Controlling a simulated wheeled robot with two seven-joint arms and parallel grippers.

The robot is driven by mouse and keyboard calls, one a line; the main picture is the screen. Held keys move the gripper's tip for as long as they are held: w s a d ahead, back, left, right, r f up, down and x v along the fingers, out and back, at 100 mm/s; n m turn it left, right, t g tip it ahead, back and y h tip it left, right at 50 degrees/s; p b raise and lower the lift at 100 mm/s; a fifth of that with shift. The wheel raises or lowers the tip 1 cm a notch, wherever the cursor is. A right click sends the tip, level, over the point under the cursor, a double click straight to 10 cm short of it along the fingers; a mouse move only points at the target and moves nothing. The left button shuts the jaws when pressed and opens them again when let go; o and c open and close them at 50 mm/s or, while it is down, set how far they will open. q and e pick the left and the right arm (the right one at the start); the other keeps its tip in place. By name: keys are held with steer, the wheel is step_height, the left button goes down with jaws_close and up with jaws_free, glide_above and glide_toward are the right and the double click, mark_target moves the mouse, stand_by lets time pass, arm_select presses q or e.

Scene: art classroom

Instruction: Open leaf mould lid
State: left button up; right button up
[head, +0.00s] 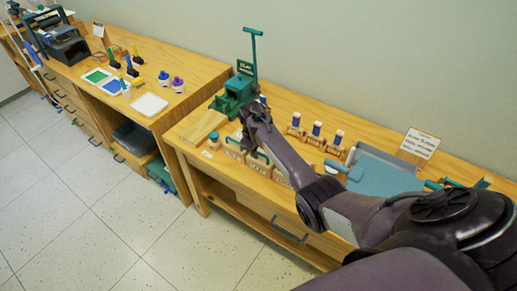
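My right arm reaches in from the lower right, and its gripper (257,114) is over the wooden workbench, just right of a green clay press (236,96) with a tall lever. The fingertips are small and dark, so I cannot tell whether they are open or shut. Several small wooden mould boxes with teal handles stand along the bench's front edge; one (235,150) is left of my forearm and another (258,162) is partly behind it. I cannot make out which is the leaf mould or read their labels. My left gripper is out of view.
Several blue-and-white items on wooden stands (316,133) line the bench behind my arm. The left table (180,62) holds ink pads; the floor is clear.

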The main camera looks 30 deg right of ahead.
steer(key=shift+f, duration=0.3)
jaws_close()
steer(key=shift+d+r, duration=0.1)
steer(key=shift+d, duration=0.05)
